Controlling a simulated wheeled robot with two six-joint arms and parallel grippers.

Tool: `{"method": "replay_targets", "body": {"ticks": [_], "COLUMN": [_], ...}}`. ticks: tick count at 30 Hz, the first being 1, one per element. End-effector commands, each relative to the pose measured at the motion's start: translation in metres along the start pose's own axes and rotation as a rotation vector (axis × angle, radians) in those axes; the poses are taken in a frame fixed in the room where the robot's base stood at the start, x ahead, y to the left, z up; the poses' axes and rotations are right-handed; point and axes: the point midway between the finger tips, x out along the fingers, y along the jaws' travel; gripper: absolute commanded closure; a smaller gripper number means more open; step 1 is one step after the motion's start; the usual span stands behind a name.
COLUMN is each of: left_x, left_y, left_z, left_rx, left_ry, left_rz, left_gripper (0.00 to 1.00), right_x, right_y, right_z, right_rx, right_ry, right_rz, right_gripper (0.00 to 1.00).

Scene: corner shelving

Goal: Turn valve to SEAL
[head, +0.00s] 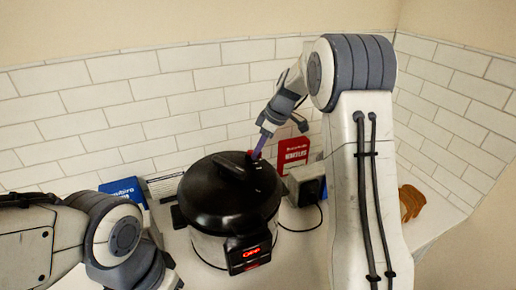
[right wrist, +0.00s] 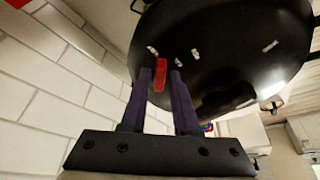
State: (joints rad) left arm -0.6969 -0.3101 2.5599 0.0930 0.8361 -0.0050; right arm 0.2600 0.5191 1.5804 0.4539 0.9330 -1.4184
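The pressure cooker (head: 228,200) stands on the counter with its black lid (head: 215,185) on. Its red valve (head: 252,154) is at the back right of the lid. In the right wrist view the red valve (right wrist: 158,75) lies between the purple fingers of my right gripper (right wrist: 163,78), close to the left finger, with a gap to the right finger. My right gripper (head: 259,146) is open at the valve. Small white marks show on the lid (right wrist: 225,50) around the valve, too small to read. My left arm is at lower left; its fingers do not show.
A blue box (head: 124,190) stands left of the cooker and a red box (head: 293,154) behind it to the right. A grey device (head: 306,184) with a black cable is right of the cooker. A brown object (head: 411,202) lies farther right. The cooker's display (head: 250,254) glows red.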

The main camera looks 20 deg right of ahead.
Motion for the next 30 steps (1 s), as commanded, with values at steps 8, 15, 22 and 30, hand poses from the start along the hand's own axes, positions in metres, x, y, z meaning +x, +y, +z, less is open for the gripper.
{"method": "replay_targets", "body": {"ticks": [8,15,22,30], "left_x": [0.001,0.009,0.025,0.036], "left_y": [0.000,-0.001,-0.002,-0.003], "left_z": [0.000,0.001,0.001,0.002], "left_rx": [0.000,-0.001,-0.004,-0.006], "left_ry": [0.000,0.000,0.000,0.000], "left_rz": [0.000,0.000,0.000,0.000], "left_gripper": [0.50,0.50,0.50,0.50], "right_x": [0.000,0.002,0.003,0.002], "right_y": [0.000,-0.002,-0.007,-0.015], "right_z": [0.000,0.001,0.000,-0.003], "right_rx": [0.002,0.050,0.185,0.408], "right_ry": [0.000,0.000,0.001,0.001], "right_rz": [0.001,0.022,0.081,0.173], "right_gripper": [1.00,1.00,1.00,1.00]}}
